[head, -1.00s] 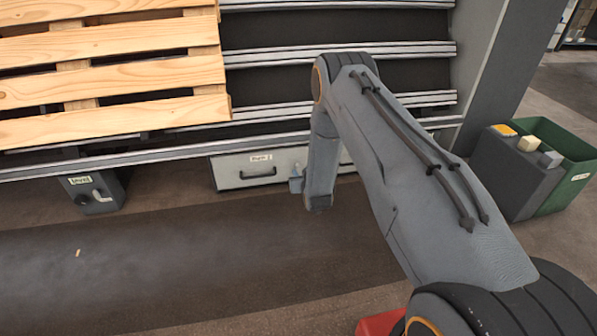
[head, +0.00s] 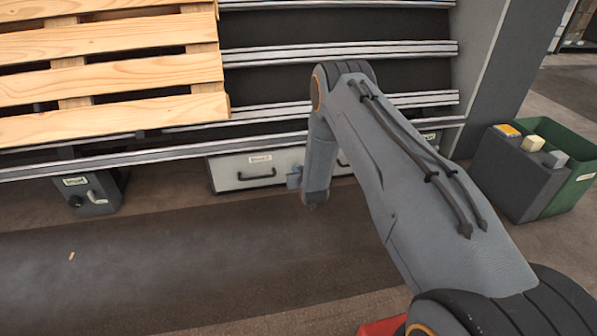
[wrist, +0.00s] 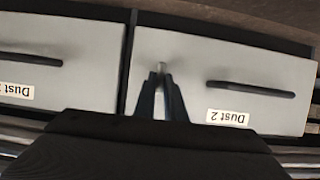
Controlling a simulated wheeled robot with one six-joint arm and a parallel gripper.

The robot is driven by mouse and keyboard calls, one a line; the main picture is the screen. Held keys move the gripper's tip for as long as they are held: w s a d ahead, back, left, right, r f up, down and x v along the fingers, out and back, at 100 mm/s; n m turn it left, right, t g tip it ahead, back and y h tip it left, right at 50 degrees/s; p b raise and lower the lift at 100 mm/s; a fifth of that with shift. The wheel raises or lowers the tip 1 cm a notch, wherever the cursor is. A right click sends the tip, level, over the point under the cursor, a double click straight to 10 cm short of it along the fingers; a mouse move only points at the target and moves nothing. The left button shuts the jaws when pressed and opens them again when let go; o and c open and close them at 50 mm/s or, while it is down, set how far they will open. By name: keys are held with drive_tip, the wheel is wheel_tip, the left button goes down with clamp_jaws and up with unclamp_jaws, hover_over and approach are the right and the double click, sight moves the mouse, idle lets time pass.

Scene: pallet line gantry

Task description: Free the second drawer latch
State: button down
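In the wrist view, which is upside down, the grey drawer front labelled Dust 2 (wrist: 268,78) fills the right side, with a dark bar handle (wrist: 250,90) and label. A small grey latch pin (wrist: 161,68) stands near that drawer's edge beside the gap to the neighbouring drawer. My gripper (wrist: 160,78) has its two dark fingers close on either side of the pin and looks shut on it. In the head view the same drawer (head: 225,170) is under the rack, and my gripper (head: 293,178) is at its right end, partly hidden by my wrist.
A neighbouring drawer (wrist: 60,50) is at the left in the wrist view. The head view shows a wooden pallet (head: 110,65) on the rack rails, a dark box with a lever (head: 92,192) at lower left, and a green bin (head: 570,185) at right.

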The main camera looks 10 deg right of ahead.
idle(0.3)
drive_tip(key=shift+d+f+m+t+y+b, duration=0.35)
drive_tip(key=shift+m+y, duration=0.8)
drive_tip(key=shift+m, duration=1.1)
drive_tip(key=shift+d+f+m+t+y+b, duration=0.1)
drive_tip(key=shift+m+t+y+b, duration=0.45)
drive_tip(key=shift+m+y, duration=1.15)
drive_tip(key=shift+d+f+m+t+y+b, duration=0.25)
drive_tip(key=shift+m+t+y, duration=0.4)
drive_tip(key=shift+m, duration=2.1)
drive_tip(key=c, duration=1.8)
unclamp_jaws()
drive_tip(key=shift+s, duration=0.1)
